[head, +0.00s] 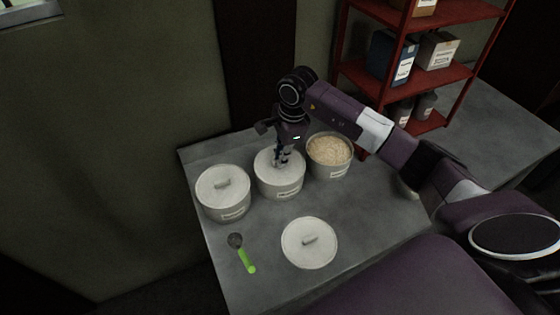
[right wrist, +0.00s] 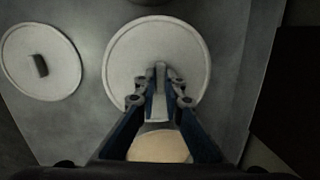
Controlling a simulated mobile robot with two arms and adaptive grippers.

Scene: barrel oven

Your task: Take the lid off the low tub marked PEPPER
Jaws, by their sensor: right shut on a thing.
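Three low pale tubs stand in a row on the grey table, each with a label too small to read. My right gripper (head: 282,158) points down at the middle tub (head: 282,188) and is shut on the handle of its round pale lid (head: 265,163). That lid also shows in the right wrist view (right wrist: 125,62), with the fingers (right wrist: 160,88) on its handle; it appears to sit on the tub. The left tub (head: 235,208) has its lid (head: 215,179) on. The right tub (head: 333,172) is open and holds tan grains (head: 328,149). My left gripper is out of view.
A loose lid (head: 310,254) lies on the table (head: 370,222) in front. A green-handled scoop (head: 246,259) lies to its left. A red shelf rack (head: 440,78) with boxes stands at the back right. A wall rises behind the table.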

